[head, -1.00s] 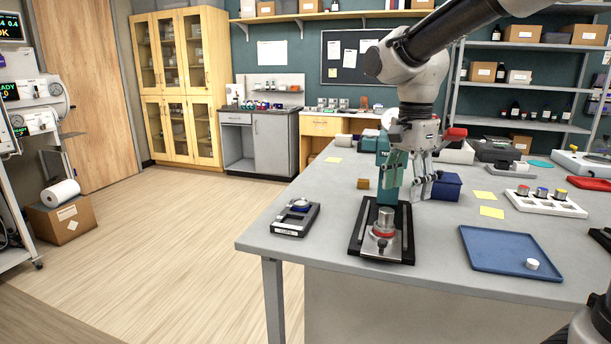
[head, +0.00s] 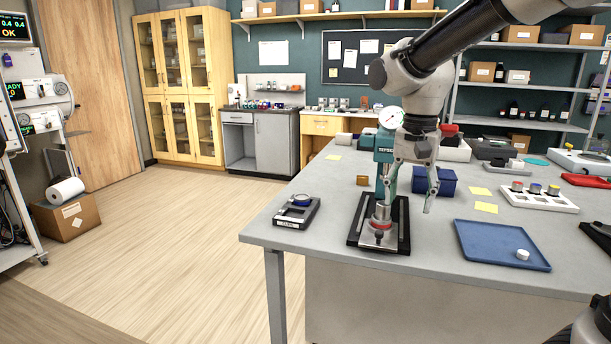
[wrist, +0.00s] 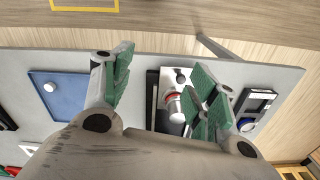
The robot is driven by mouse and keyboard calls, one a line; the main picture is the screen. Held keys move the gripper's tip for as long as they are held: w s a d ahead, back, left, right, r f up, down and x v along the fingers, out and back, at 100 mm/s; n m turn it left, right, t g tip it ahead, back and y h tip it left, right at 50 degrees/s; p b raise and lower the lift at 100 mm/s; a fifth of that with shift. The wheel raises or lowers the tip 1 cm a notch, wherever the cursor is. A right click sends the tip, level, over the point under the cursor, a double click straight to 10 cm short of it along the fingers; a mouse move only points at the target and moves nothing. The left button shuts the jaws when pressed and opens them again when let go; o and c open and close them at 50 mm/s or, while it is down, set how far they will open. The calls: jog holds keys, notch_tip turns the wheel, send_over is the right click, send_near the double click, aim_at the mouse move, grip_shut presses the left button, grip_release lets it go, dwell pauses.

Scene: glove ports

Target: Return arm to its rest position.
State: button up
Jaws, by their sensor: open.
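My gripper (head: 409,199) hangs over the bench beside the teal test stand (head: 384,150). Its fingers are apart, with nothing seen between them. In the wrist view, my gripper (wrist: 165,75) also shows open and empty, with green pads on its fingers. The stand has a round white dial (head: 391,117) on top and a black base (head: 404,228). A metal cylinder with a red ring (head: 380,221) stands upright on the base. My left finger overlaps the stand's column in the head view; I cannot tell whether they touch.
A blue tray (head: 480,255) with a white round piece (head: 522,254) lies to the right. A dark blue box (head: 447,181) stands behind my gripper. A black device (head: 297,212) sits at the left. Open floor lies left of the bench (head: 335,228).

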jog(key=s+d+r+n+t, duration=0.1)
jog(key=s+d+n+t, duration=0.3)
jog(key=s+d, duration=1)
jog(key=s+n, duration=0.2)
jog(key=s, duration=0.2)
jog(key=shift+d, duration=0.3)
